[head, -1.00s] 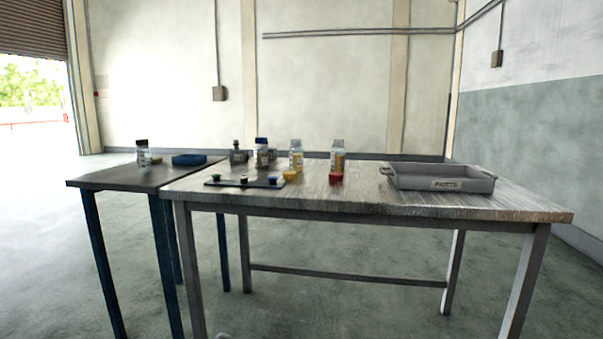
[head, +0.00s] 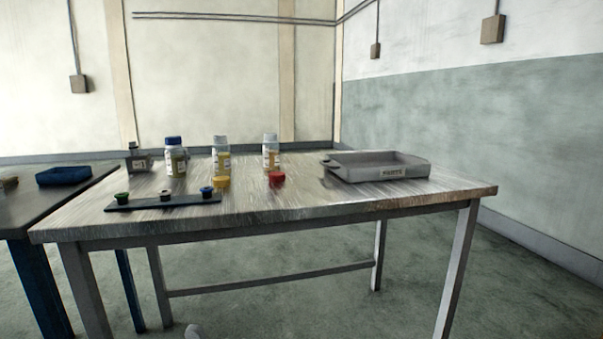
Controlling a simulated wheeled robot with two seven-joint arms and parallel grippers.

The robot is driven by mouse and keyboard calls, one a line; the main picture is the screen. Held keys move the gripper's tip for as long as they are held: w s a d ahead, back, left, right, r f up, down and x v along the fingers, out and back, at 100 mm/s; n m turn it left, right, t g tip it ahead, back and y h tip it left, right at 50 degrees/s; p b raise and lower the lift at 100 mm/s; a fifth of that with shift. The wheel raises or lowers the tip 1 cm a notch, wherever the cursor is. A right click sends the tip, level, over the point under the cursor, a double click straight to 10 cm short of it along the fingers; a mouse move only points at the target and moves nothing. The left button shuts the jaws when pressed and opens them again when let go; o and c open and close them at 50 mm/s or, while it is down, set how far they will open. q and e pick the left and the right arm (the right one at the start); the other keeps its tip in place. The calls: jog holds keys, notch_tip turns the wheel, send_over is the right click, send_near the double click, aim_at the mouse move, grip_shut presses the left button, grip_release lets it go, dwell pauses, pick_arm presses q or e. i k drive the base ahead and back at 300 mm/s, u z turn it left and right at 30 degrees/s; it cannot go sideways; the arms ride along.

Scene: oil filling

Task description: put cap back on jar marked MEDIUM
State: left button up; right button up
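Three jars stand upright in a row on the metal table. The left jar (head: 175,160) wears a blue cap. The middle jar (head: 221,156) and the right jar (head: 270,153) show no coloured cap and hold yellowish contents. Their labels are too small to read, so I cannot tell which is MEDIUM. A yellow cap (head: 222,182) lies in front of the middle jar, and a red cap (head: 277,179) lies in front of the right jar.
A dark strip (head: 165,202) with several small coloured pieces lies at the table's (head: 330,203) front left. A small grey can (head: 137,160) stands behind it. A grey tray (head: 376,165) sits at the right. A dark side table (head: 60,200) with a blue tray (head: 63,176) stands left.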

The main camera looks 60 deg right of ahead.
aim_at(270, 146)
jog(key=z, duration=0.8)
jog(key=i, duration=0.75)
jog(key=z, duration=0.75)
